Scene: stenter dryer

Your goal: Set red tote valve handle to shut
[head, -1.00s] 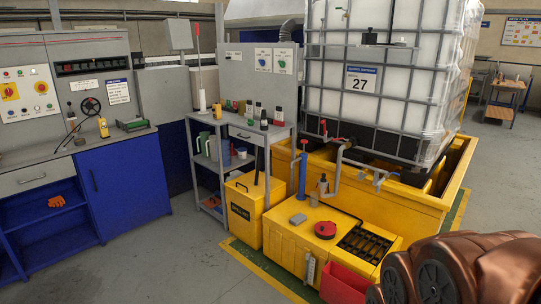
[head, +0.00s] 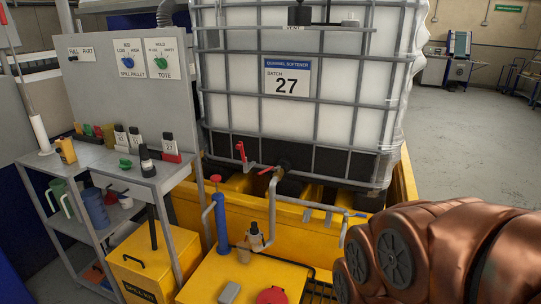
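The white caged tote (head: 300,125) stands on the yellow spill pallet and carries a label reading batch 27. At its foot is a dark outlet (head: 284,165) with grey pipe running from it. An upright red lever (head: 241,152) stands just left of the outlet. A smaller red piece (head: 265,171) lies nearly level on the pipe beside the outlet. I cannot tell which of the two is the tote valve handle, or its exact setting. My copper-coloured arm fills the lower right, well apart from them. My gripper is out of view.
A blue post with a red top (head: 218,215) and a small bottle (head: 255,236) stand before the pallet on a yellow cabinet (head: 244,272). A grey shelf trolley (head: 120,180) with bottles is at left. Pipes cross the pallet front. Open floor lies at the right.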

